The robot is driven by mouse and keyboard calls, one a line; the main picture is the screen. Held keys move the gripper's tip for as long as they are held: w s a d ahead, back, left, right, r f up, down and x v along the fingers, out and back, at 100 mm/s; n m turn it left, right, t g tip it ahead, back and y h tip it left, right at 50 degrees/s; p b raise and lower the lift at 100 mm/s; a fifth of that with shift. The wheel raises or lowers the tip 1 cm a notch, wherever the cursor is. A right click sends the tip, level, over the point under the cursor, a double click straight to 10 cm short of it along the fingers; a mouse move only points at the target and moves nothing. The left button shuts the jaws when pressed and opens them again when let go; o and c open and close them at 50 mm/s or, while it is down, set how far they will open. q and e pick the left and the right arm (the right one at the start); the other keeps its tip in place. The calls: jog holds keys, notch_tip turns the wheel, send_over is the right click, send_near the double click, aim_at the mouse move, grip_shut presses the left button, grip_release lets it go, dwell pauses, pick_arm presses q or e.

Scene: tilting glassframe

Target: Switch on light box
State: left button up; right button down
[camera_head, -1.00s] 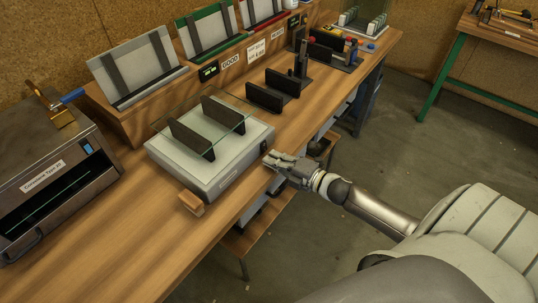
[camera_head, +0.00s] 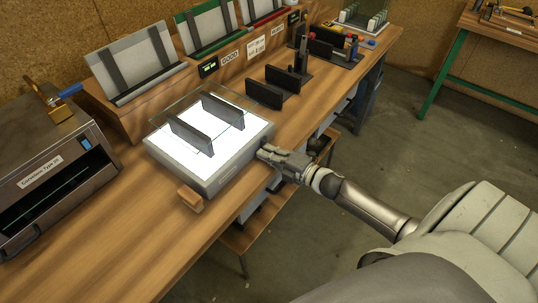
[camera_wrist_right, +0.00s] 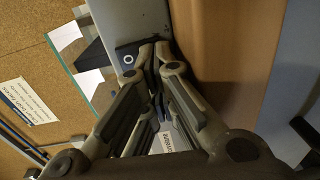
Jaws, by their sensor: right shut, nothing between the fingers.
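The light box (camera_head: 222,178) stands on the wooden bench in the head view, and its top panel glows bright white. Two dark upright holders and a glass pane are on it. My right gripper (camera_head: 264,152) is shut and empty at the right end of the box's front side. In the right wrist view, its fingertips (camera_wrist_right: 149,50) are together at a dark switch (camera_wrist_right: 127,57) with a white ring mark on the box's side. The fingers partly cover the switch, and I cannot tell whether they touch it. My left gripper is not in view.
A small wooden block (camera_head: 190,198) sits before the box. A grey machine (camera_head: 50,170) stands at the left. Tilted racks (camera_head: 135,65) line the back, and black holders (camera_head: 265,94) stand to the right. The bench front (camera_head: 130,260) is clear.

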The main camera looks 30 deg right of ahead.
jog(key=shift+s, duration=0.1)
jog(key=v, duration=1.2)
dwell(0.4)
